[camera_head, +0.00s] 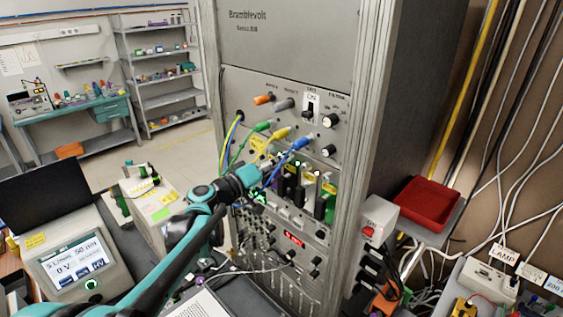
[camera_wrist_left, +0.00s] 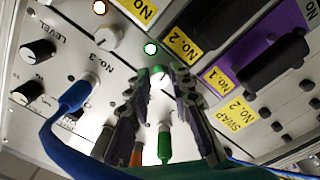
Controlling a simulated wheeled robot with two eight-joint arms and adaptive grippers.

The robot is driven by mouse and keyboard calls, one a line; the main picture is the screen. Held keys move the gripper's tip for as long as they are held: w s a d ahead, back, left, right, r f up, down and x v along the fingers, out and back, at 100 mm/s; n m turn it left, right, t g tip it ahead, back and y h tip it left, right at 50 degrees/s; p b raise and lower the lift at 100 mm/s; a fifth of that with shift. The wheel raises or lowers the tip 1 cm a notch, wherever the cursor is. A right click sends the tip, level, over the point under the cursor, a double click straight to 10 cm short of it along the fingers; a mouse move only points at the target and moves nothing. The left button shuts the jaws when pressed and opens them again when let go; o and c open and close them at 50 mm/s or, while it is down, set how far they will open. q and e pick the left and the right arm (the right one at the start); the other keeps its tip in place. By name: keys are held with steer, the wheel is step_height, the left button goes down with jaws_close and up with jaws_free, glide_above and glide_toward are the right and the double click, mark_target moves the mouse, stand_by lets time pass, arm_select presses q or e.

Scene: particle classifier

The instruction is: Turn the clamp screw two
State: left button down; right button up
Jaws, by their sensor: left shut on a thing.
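My left gripper (camera_head: 262,170) reaches in from the lower left to the front of the rack panel. In the left wrist view its fingers (camera_wrist_left: 161,78) are shut on a small pale screw head with a green tint, which I take for a clamp screw (camera_wrist_left: 158,76). A yellow "No. 2" label (camera_wrist_left: 185,46) sits just up and right of the fingertips. The fingers hide most of the screw, so its turn angle cannot be told. My right gripper is not in view.
Blue (camera_head: 299,143), yellow (camera_head: 281,133) and green plugs with cables stick out close to the gripper. Dark-handled modules (camera_wrist_left: 273,62) stand beside it. A red tray (camera_head: 427,203) is at the right, and a display box (camera_head: 75,262) at the left.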

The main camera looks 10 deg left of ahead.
arm_select(q)
steer(key=shift+f+m, duration=0.1)
steer(key=shift+m, duration=0.4)
steer(key=c, duration=1.3)
jaws_free()
steer(key=shift+c, duration=0.2)
steer(key=v, duration=1.2)
steer(key=shift+f, duration=0.1)
